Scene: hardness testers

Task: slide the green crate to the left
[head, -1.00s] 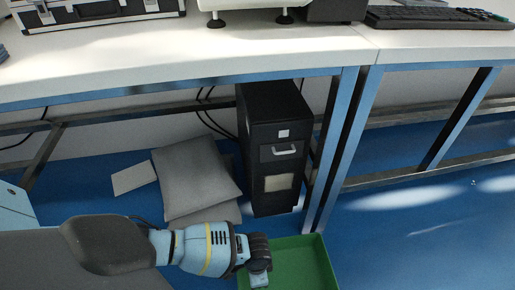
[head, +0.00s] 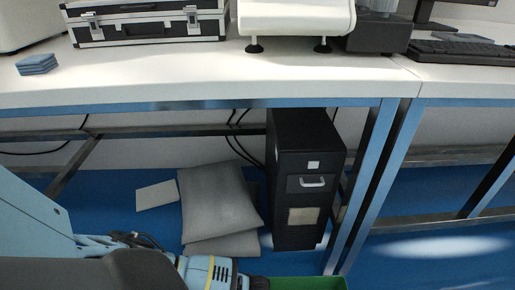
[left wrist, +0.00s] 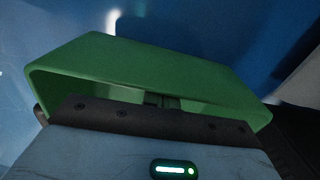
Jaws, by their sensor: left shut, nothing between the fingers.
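The green crate (head: 308,283) shows only as a strip at the bottom edge of the head view, on the blue floor. In the left wrist view the green crate (left wrist: 150,65) fills the middle, with its far wall and rim showing and its near part hidden behind my gripper's body. My left gripper (left wrist: 162,102) is shut with nothing in it. Its fingertips appear against the crate's inside; I cannot tell whether they touch a wall. In the head view its fingers are cut off by the bottom edge. My right gripper is not in view.
A blue table leg (head: 368,190) stands just right of the cabinet.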

